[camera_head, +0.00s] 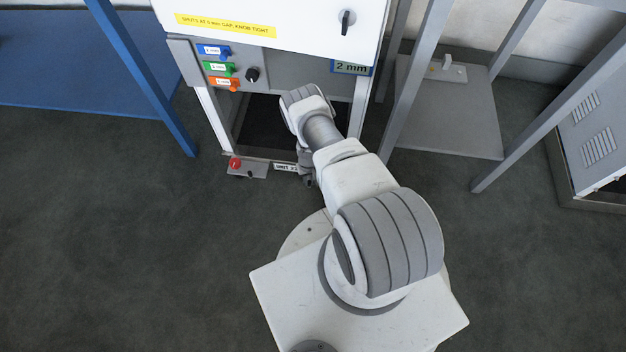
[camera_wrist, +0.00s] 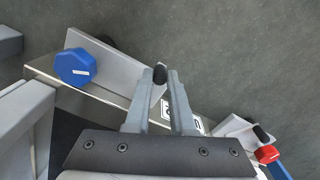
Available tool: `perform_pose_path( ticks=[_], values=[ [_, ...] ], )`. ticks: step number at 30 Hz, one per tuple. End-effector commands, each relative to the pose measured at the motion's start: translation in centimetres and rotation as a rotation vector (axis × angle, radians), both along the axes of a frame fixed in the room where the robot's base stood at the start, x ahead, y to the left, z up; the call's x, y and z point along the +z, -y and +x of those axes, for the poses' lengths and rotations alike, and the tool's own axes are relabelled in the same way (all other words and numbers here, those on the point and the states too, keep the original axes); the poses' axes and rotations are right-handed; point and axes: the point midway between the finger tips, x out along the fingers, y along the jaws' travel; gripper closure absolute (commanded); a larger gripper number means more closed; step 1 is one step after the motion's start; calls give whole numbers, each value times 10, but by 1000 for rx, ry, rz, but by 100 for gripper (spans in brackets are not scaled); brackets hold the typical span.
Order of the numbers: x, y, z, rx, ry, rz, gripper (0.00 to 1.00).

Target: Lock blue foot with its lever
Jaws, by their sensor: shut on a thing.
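The blue foot shows in the wrist view as a grey plate (camera_wrist: 115,65) with a blue octagonal knob (camera_wrist: 76,66) at its left. A small black-tipped lever (camera_wrist: 160,74) stands at the plate's right end. My gripper (camera_wrist: 160,77) has its two fingers around that black tip, one on each side, and is shut on it. The lever's lower part is hidden by the fingers. In the head view my gripper (camera_head: 307,180) is low at the cabinet's front bottom edge, and my arm hides the blue foot there.
A second foot with a red knob (camera_wrist: 267,154) and black-tipped lever (camera_wrist: 262,133) is at the right. The white cabinet (camera_head: 270,30) carries blue, green and orange tags (camera_head: 217,67). A blue frame post (camera_head: 150,80) stands left, grey posts right. The floor (camera_head: 120,250) is clear.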

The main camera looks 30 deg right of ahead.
Motion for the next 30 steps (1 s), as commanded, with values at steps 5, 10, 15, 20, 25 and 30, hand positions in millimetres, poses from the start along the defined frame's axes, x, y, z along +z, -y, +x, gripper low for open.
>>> perform_pose_path(
  ticks=[5,10,15,20,25,30],
  values=[
    [0,-7,8,-158,4,-2,100],
    [0,-12,13,-294,4,-1,100],
    [0,-14,17,-398,3,-1,100],
    [0,-16,20,-464,3,-1,100],
    [0,-17,22,-501,3,-1,100],
    [0,-17,23,-515,3,-1,100]
  ],
)
